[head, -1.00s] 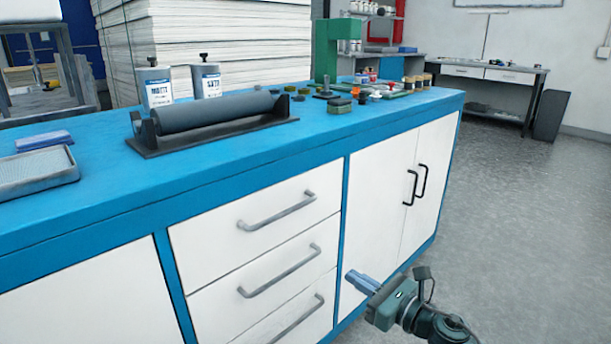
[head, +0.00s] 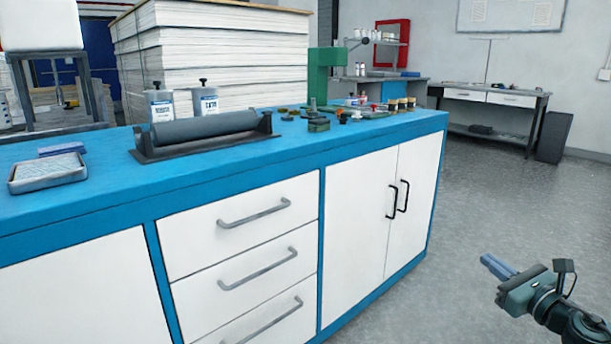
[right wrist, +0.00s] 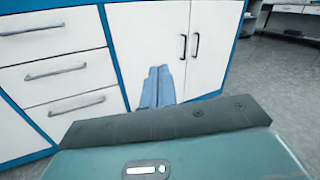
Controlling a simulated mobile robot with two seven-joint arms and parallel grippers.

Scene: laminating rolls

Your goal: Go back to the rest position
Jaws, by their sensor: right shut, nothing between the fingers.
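My right gripper (head: 497,266) is at the lower right of the head view, over the grey floor and to the right of the blue-topped cabinet (head: 300,158). Its blue fingers are closed together and hold nothing. In the right wrist view the fingers (right wrist: 158,86) lie side by side, pointing toward the white cabinet doors, apart from them. My left gripper is not in view.
A dark roller on a stand (head: 205,130) lies on the blue top. Two bottles (head: 160,103), a grey tray (head: 48,172) and several small items stand there. Drawer handles (head: 258,268) and door handles (head: 392,201) stick out in front. The floor (head: 450,240) on the right is clear.

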